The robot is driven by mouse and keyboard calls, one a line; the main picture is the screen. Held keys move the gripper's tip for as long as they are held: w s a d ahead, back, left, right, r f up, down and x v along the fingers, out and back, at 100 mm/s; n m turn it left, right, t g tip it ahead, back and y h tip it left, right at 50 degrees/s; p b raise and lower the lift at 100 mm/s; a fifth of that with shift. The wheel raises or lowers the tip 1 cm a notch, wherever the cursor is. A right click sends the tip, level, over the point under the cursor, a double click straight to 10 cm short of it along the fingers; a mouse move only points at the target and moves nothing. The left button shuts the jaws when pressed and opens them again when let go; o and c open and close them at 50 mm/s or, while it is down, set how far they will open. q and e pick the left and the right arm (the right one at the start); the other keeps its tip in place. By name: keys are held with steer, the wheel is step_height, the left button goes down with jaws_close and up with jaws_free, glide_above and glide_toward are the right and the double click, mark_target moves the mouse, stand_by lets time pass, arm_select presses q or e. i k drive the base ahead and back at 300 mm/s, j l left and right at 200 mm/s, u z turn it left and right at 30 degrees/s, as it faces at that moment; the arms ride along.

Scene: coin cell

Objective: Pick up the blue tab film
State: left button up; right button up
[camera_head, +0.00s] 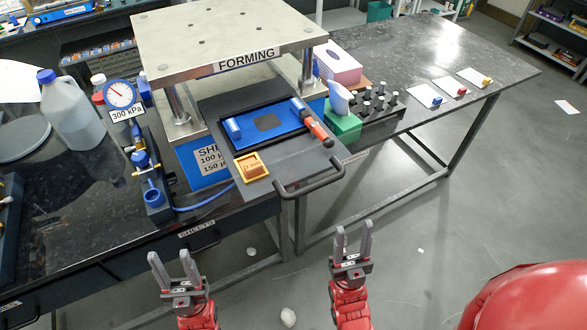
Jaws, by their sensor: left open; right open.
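The blue tab film (424,95) is a white sheet with a blue tab (437,101) at its right edge. It lies flat on the dark bench top at the right, leftmost of three similar sheets. My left gripper (170,257) is open and empty at the lower left, in front of the bench. My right gripper (354,232) is open and empty at the lower middle, in front of the bench and well short of the film. Neither gripper touches anything.
A red tab film (449,86) and a yellow tab film (474,76) lie to its right. The forming press (225,35) has a tray with a handle (312,183) jutting forward.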

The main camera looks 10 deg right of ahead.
mark_target(427, 95)
steer(key=l, duration=0.45)
steer(key=i+l+z, duration=0.15)
steer(key=l, duration=0.3)
steer(key=i+l, duration=0.1)
steer(key=l, duration=0.35)
steer(key=l+z, duration=0.15)
steer(key=l, duration=0.3)
steer(key=i+l, duration=0.2)
steer(key=l, duration=0.25)
steer(key=i+l+z, duration=0.15)
steer(key=l, duration=0.25)
steer(key=i+l, duration=0.1)
steer(key=l, duration=0.35)
steer(key=i+l+z, duration=0.1)
steer(key=i, duration=0.3)
